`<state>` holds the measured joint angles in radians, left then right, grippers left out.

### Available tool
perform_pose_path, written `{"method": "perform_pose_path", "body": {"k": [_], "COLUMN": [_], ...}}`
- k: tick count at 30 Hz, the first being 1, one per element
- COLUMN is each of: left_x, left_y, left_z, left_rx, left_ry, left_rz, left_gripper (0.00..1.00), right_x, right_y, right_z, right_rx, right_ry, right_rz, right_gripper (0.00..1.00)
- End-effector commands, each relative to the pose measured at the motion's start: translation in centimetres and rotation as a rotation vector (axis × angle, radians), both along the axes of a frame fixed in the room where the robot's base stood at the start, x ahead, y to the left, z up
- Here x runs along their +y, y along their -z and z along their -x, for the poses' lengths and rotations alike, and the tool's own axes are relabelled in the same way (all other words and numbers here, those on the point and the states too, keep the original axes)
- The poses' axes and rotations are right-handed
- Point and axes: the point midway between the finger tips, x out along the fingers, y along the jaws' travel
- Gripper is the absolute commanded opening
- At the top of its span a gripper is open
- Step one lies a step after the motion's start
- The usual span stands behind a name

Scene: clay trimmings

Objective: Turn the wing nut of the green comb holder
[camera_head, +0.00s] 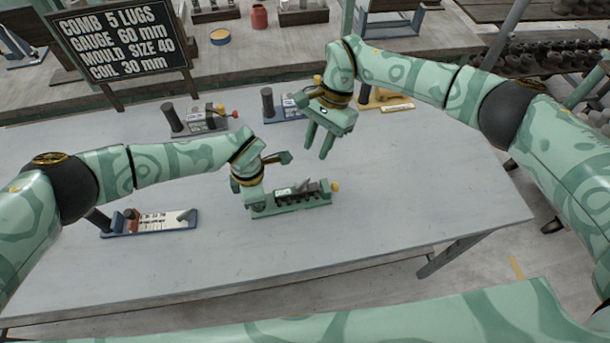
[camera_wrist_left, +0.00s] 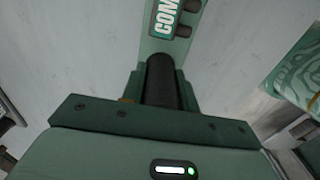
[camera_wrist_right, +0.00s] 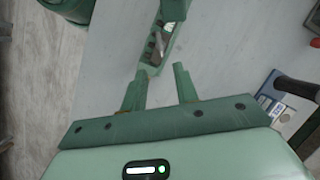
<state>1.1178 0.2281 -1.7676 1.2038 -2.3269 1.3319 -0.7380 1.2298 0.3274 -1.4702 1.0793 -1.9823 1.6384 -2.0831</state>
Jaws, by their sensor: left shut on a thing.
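The green comb holder (camera_head: 318,201) lies on the table in the middle of the head view, with a small yellow wing nut (camera_head: 335,186) at its right end. My left gripper (camera_head: 254,196) is shut on the holder's dark upright handle at the left end. In the left wrist view the handle (camera_wrist_left: 161,82) stands between the fingers, with the holder's lettered green body (camera_wrist_left: 160,45) beyond. My right gripper (camera_head: 319,146) is open and empty, above and behind the holder, fingers pointing down. The right wrist view shows the holder (camera_wrist_right: 157,58) beyond its open fingertips.
A blue holder (camera_head: 120,232) lies at the left front. A grey holder (camera_head: 190,131), another blue holder (camera_head: 268,117) and a yellow holder (camera_head: 398,108) stand along the back. A black sign (camera_head: 118,45) stands behind. The table's right side is clear.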

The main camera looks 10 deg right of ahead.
Motion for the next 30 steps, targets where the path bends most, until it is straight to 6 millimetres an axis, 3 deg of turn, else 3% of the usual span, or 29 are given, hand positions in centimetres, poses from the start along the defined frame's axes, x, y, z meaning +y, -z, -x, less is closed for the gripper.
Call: {"method": "perform_pose_path", "body": {"k": [9,13,18,26,30], "left_x": [0.0,0.0,0.0,0.0,0.0], "left_y": [0.0,0.0,0.0,0.0,0.0], "left_z": [0.0,0.0,0.0,0.0,0.0], "left_rx": [0.0,0.0,0.0,0.0,0.0], "left_ry": [0.0,0.0,0.0,0.0,0.0], "left_rz": [0.001,0.001,0.001,0.001,0.001], "left_gripper": [0.0,0.0,0.0,0.0,0.0], "right_x": [2.1,2.8,3.1,3.1,3.1], "right_y": [6.3,8.2,9.4,9.5,9.5], "right_z": [1.8,2.3,2.6,2.6,2.6], "right_rx": [0.005,0.005,0.003,0.002,0.002], "right_ry": [0.003,0.003,0.004,0.003,0.003], "right_rz": [-0.005,-0.005,-0.006,-0.006,-0.006], "right_gripper": [0.3,0.3,0.3,0.3,0.0]}}
